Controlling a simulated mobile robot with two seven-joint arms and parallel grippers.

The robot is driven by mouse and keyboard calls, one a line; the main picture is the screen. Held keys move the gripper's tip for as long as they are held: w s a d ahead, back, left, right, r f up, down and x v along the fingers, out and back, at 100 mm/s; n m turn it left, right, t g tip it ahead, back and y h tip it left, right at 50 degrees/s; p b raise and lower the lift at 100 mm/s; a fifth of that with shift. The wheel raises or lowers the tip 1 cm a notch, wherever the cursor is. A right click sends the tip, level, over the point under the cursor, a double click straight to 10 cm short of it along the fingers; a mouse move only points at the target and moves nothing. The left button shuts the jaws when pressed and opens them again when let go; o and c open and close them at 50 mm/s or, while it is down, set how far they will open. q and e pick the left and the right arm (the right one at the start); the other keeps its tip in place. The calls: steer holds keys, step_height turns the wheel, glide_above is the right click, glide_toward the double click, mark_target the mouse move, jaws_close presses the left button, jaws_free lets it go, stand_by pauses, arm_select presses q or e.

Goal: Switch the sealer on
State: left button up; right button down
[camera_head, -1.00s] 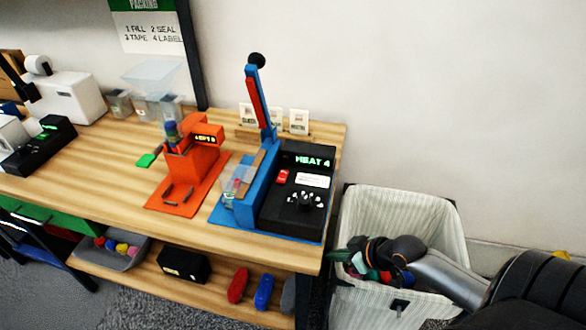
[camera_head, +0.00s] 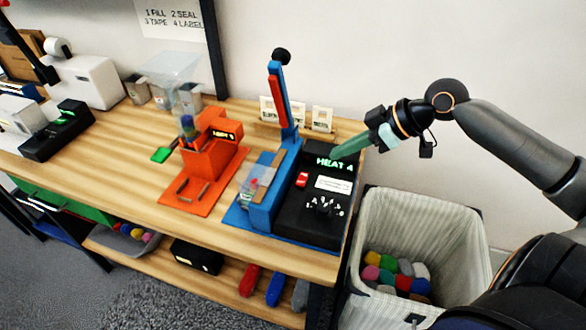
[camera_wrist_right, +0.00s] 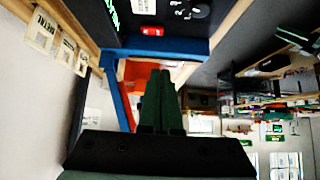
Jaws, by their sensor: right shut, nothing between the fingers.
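The sealer (camera_head: 268,215) is blue with a raised blue and red lever arm and a black control box. Its box has a lit green "HEAT 4" display (camera_head: 334,163), a red switch (camera_head: 302,180), a white label and a dial (camera_head: 323,208). The red switch also shows in the right wrist view (camera_wrist_right: 152,31). My right gripper (camera_head: 340,154) has green fingers, shut and empty, at the back right of the control box near the display. The wrist view shows the closed fingers (camera_wrist_right: 160,98) pointing toward the blue frame, apart from the switch. My left gripper is not in view.
A bin (camera_head: 365,230) with several colored items stands right of the table. An orange device (camera_head: 205,160) stands left of the sealer. Small label cards (camera_head: 321,119) stand behind it. The sealer's lever (camera_head: 281,95) rises left of my gripper.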

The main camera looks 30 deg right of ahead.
glide_above(302, 179)
steer(key=s, duration=0.2)
steer(key=f, duration=0.6)
steer(key=shift+s+a+b, duration=0.1)
steer(key=shift+a+b, duration=0.25)
steer(key=shift+b, duration=0.05)
step_height(302, 179, down, 3)
steer(key=shift+r, duration=0.1)
steer(key=shift+f, duration=0.75)
steer(key=shift+d, duration=0.1)
